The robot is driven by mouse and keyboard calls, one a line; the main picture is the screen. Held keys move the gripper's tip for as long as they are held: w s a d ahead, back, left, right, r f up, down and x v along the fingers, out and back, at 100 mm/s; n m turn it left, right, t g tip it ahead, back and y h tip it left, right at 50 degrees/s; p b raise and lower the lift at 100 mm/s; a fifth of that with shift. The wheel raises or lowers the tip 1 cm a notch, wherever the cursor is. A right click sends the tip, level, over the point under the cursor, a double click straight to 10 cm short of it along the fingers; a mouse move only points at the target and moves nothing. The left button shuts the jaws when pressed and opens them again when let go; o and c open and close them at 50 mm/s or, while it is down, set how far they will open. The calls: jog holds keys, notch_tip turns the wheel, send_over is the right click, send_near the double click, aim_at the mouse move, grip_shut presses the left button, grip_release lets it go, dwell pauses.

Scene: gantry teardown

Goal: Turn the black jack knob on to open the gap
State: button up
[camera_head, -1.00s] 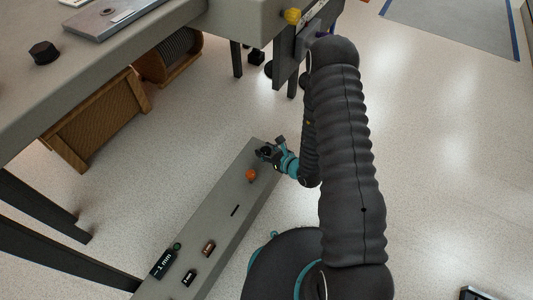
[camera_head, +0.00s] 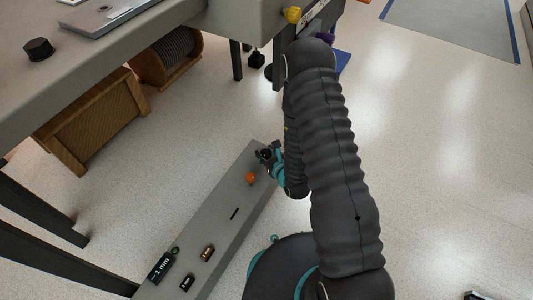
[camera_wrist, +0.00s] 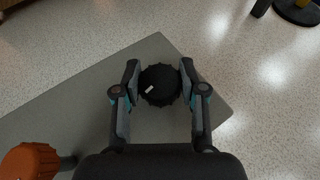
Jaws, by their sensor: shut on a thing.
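The black jack knob (camera_wrist: 160,86) is a ridged round knob with a small white mark, near the end of a long grey beam (camera_head: 215,215). In the wrist view my gripper (camera_wrist: 159,82) has one finger on each side of the knob and is shut on it. In the head view my gripper (camera_head: 267,156) is at the far end of the beam, and the knob is small and partly hidden there. A display (camera_head: 160,267) at the beam's near end reads about "1 mm". The gap itself cannot be made out.
An orange knob (camera_wrist: 30,162) sits on the beam beside the black one; it also shows in the head view (camera_head: 251,178). A dark slot (camera_head: 234,213) and small labelled parts (camera_head: 207,253) lie along the beam. A workbench (camera_head: 120,60) stands at the left, with a wooden crate (camera_head: 85,125) below.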

jog(key=o, duration=1.2)
jog(key=shift+s+a, duration=0.1)
jog(key=shift+a, duration=0.05)
jog(key=shift+c, duration=0.2)
jog(key=shift+v, duration=3.75)
